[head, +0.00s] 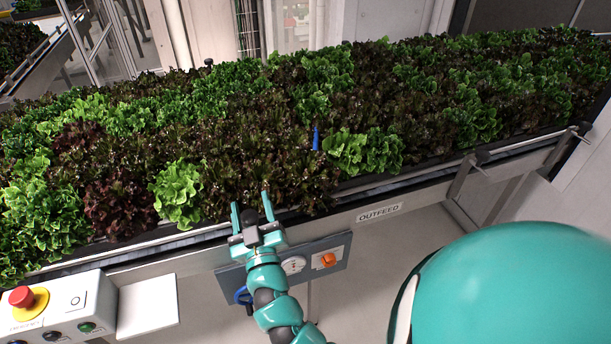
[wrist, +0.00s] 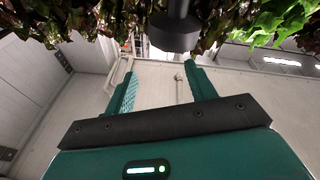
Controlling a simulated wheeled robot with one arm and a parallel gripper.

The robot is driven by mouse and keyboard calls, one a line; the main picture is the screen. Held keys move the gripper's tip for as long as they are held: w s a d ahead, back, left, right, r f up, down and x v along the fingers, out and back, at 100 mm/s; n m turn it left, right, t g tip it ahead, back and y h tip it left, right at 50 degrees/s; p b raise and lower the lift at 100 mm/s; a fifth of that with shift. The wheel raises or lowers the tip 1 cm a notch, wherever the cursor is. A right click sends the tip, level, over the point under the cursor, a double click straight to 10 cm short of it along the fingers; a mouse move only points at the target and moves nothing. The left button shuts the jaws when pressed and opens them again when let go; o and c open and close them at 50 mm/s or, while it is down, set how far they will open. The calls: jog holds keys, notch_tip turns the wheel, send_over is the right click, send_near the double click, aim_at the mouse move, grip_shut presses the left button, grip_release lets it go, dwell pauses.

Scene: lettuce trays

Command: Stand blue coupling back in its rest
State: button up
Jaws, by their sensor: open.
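A small slim blue piece (head: 316,139), which looks like the blue coupling, stands upright among dark red lettuce; its lower end is hidden by leaves. My gripper (head: 252,205) is open at the front edge of the lettuce bed, left of and nearer than the blue piece, apart from it. In the wrist view my gripper (wrist: 160,68) has its two teal fingers spread with nothing held. The blue piece does not show there. I cannot make out the coupling's rest.
Lettuce (head: 180,190) fills the bed behind a metal rail marked OUTFEED (head: 379,212). A control box (head: 65,308) stands lower left. A dark cylinder (wrist: 175,35) shows near my fingers.

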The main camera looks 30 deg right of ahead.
aim_at(314, 174)
jog(key=s+d+f+m+g+h, duration=0.2)
jog(key=d+f+m+g+h, duration=0.15)
jog(key=d, duration=0.25)
jog(key=s+d+f+m+g+h, duration=0.2)
jog(key=d+m+g+h, duration=0.1)
jog(key=d+m+g, duration=0.15)
jog(key=shift+m+t, duration=0.4)
jog(key=shift+t, duration=0.2)
jog(key=x, duration=1.1)
jog(key=shift+w+d+r, duration=0.1)
jog(key=shift+d+r, duration=0.2)
jog(key=shift+r, duration=0.05)
jog(key=shift+w+d+f, duration=0.15)
jog(key=shift+w+d, duration=0.25)
jog(key=shift+w, duration=0.05)
jog(key=shift+w+d+p, duration=0.2)
jog(key=shift+w+p, duration=0.05)
jog(key=shift+p, duration=0.25)
jog(key=shift+p+x, duration=1.35)
jog(key=shift+x, duration=0.95)
jog(key=shift+f, duration=0.1)
jog(key=shift+c, duration=0.2)
